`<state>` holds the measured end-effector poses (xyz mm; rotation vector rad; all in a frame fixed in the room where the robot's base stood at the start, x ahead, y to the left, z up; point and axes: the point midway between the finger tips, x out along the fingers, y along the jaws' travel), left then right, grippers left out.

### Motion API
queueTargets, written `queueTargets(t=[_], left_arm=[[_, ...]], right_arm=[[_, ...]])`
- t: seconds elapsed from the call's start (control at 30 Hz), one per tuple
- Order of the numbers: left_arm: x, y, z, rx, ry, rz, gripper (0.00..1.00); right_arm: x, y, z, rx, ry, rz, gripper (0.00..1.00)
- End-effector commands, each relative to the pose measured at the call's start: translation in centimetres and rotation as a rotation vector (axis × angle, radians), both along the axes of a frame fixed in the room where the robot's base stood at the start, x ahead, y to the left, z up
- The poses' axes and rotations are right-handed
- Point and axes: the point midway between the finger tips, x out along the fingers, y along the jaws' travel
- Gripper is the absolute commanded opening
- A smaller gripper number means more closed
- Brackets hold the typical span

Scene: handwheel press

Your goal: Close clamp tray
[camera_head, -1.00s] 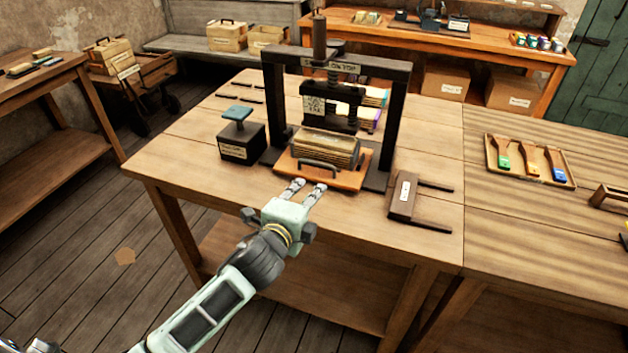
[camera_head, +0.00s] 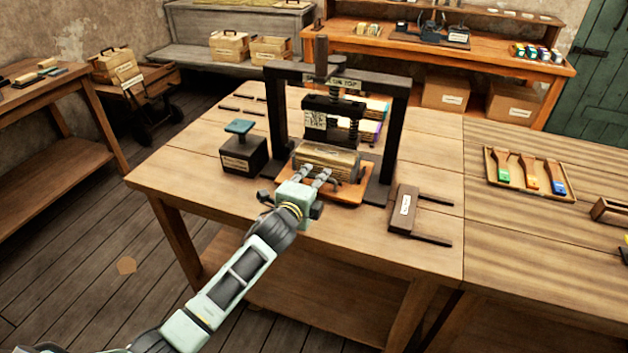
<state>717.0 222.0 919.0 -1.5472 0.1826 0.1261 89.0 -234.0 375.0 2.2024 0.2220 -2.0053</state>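The orange clamp tray (camera_head: 352,191) sits at the foot of the black handwheel press (camera_head: 281,120), sticking out toward me. A tan ribbed block (camera_head: 330,160) lies on it, under the press plate (camera_head: 322,125). My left gripper (camera_head: 320,174) is over the tray's front edge, at its dark handle. The fingers are spread apart, and they hide most of the handle; I cannot tell whether they touch it. My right gripper is not in view.
A black box with a teal-topped knob (camera_head: 241,155) stands left of the press. A wooden piece with dark rods (camera_head: 404,208) lies to the right. A tray of brushes (camera_head: 490,170) lies farther right. The table front is clear.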

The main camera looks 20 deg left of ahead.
Motion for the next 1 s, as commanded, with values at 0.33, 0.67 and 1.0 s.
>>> queueTargets(t=[0.33, 0.67, 1.0], left_arm=[[0.02, -0.02, 0.03, 0.0, -0.001, 0.0, 0.17], [0.01, -0.01, 0.01, 0.0, 0.0, 0.0, 0.0], [0.01, -0.01, -0.03, 0.0, 0.0, 0.0, 0.0]], right_arm=[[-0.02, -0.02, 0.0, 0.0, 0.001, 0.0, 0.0], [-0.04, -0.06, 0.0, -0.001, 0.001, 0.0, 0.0], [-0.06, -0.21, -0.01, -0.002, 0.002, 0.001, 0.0]])
